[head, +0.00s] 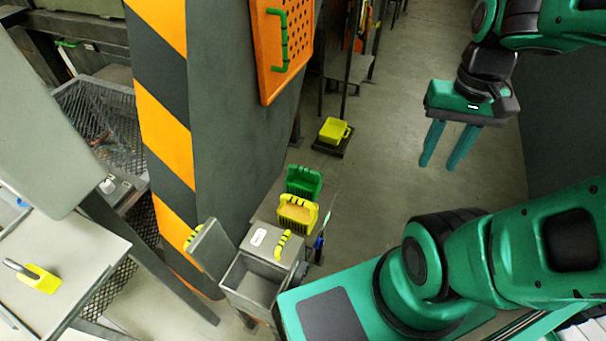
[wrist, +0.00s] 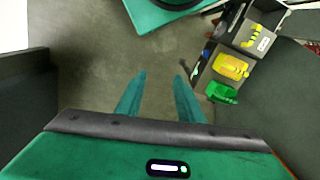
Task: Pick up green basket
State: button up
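The green basket (head: 303,183) stands beside the striped pillar in the head view, just behind a yellow basket (head: 297,213). In the wrist view the green basket (wrist: 222,93) is right of the fingers, below the yellow basket (wrist: 232,66). My gripper (head: 446,165) hangs in the air at the upper right of the head view, well apart from the green basket. Its two fingers are spread and nothing is between them. The gripper also shows in the wrist view (wrist: 157,78), with bare floor between and beyond the fingertips.
A grey metal bin (head: 257,278) with an open lid stands in front of the baskets. The orange-and-black striped pillar (head: 215,110) rises to their left. A yellow container (head: 334,131) sits on a dark base farther back. The floor (head: 385,150) between the baskets and my gripper is clear.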

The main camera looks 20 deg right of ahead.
jog(key=m+t+y, duration=0.2)
jog(key=m+y, duration=0.3)
jog(key=m, duration=1.5)
send_near(304, 169)
jog(key=shift+m, duration=0.3)
jog(key=x, duration=1)
jog(key=shift+w+f, duration=0.2)
jog(key=shift+f, duration=0.2)
jog(key=shift+d, duration=0.1)
jog(key=shift+c, duration=0.7)
grip_shut()
